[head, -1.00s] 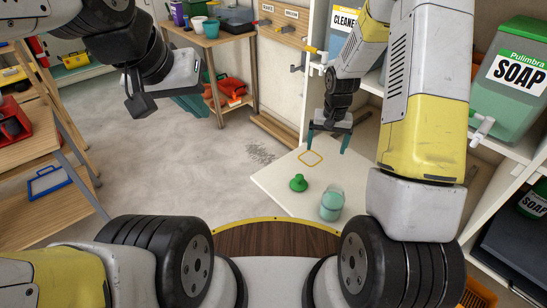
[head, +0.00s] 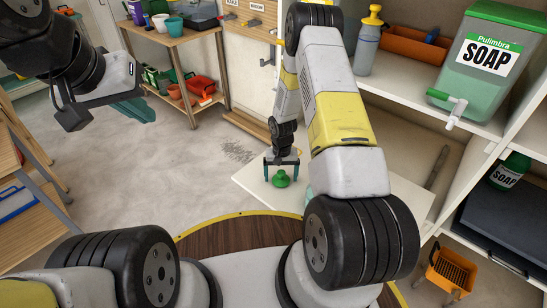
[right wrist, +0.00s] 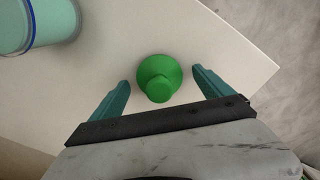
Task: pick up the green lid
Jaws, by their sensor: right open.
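The green lid (head: 281,179), round with a raised knob, sits on a pale board (head: 248,182). In the right wrist view, the lid (right wrist: 159,77) lies between the two teal fingers. My right gripper (head: 282,176) is open above and around the lid, with a gap on each side. It also shows in the right wrist view (right wrist: 160,82). A teal-filled clear jar (right wrist: 38,22) stands at that view's upper left; in the head view my right arm mostly hides it. My left gripper (head: 132,110) is raised over the floor at the left, and its opening is unclear.
A shelf unit at the right holds a soap dispenser (head: 487,62) and a spray bottle (head: 368,45). A wooden table (head: 180,40) with pots stands at the back. An orange bucket (head: 450,268) is at the lower right. The floor left of the board is clear.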

